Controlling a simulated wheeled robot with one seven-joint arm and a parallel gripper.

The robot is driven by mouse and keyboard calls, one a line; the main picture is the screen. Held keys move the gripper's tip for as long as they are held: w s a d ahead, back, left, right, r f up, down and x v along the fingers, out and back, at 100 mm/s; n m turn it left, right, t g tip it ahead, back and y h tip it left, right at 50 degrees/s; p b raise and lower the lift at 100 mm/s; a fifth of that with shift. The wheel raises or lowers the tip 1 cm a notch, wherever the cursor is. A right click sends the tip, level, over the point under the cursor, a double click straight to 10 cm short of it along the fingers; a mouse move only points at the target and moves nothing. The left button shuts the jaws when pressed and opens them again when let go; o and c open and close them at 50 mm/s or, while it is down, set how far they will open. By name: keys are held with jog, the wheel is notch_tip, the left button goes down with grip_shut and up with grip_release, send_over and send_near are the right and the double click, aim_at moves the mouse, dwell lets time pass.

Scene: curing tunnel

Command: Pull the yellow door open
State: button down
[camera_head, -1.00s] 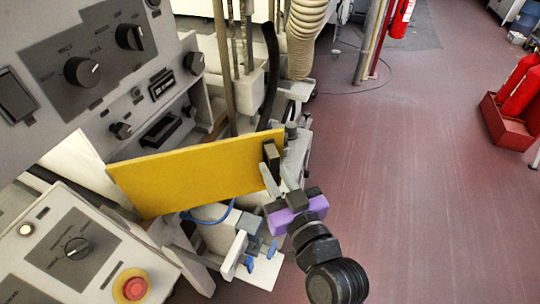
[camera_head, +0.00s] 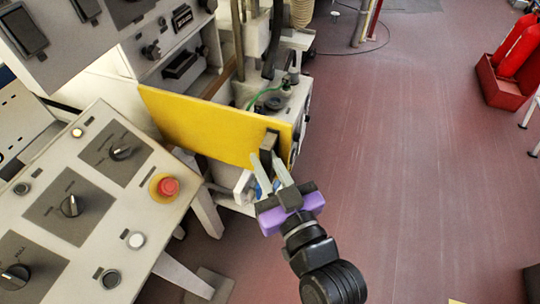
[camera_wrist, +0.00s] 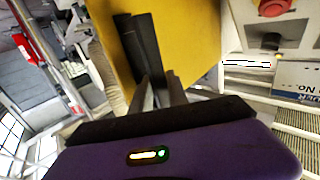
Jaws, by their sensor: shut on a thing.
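The yellow door (camera_head: 205,125) is a flat upright panel in the middle of the head view, standing out at an angle from the grey machine. Its dark handle (camera_head: 269,148) is near its right end. My gripper (camera_head: 270,164), with pale fingers and a purple body, is shut on the handle. In the wrist view the fingers (camera_wrist: 157,92) reach up to the dark handle (camera_wrist: 140,50), and the yellow door (camera_wrist: 190,40) fills the upper middle. The exact contact of the fingertips is partly hidden by the handle.
A control panel (camera_head: 95,190) with knobs and a red button (camera_head: 168,186) stands at the left, close to the door. A red box with fire extinguishers (camera_head: 510,85) stands at the far right. The red floor (camera_head: 400,150) between is clear.

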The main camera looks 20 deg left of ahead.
jog(key=shift+s+a+f, duration=0.1)
jog(key=shift+s+a, duration=0.2)
jog(key=shift+s, duration=0.25)
jog(key=c, duration=1.3)
grip_release()
jog(key=shift+w, duration=0.1)
jog(key=b+v, duration=0.2)
jog(key=v, duration=0.6)
jog(key=shift+w, duration=0.1)
